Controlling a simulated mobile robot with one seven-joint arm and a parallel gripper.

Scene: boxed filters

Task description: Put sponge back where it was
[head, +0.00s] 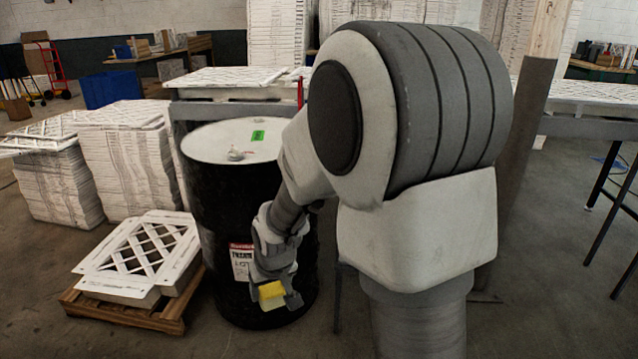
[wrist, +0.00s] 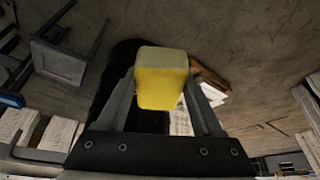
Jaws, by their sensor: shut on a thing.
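The yellow sponge (head: 271,290) is between the fingers of my gripper (head: 276,296) in the head view, in front of the lower part of a black drum. In the wrist view the sponge (wrist: 162,80) sits between the two fingers of my gripper (wrist: 162,100), which is shut on it. The sponge is held in the air, and its sides are partly hidden by the fingers.
The black drum (head: 215,200) has a pale lid with a green sticker (head: 258,135) and a small whitish thing (head: 236,153). A wooden pallet (head: 150,314) with white filter frames (head: 145,250) lies left of it. Filter stacks (head: 125,160) stand behind. Floor at front right is clear.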

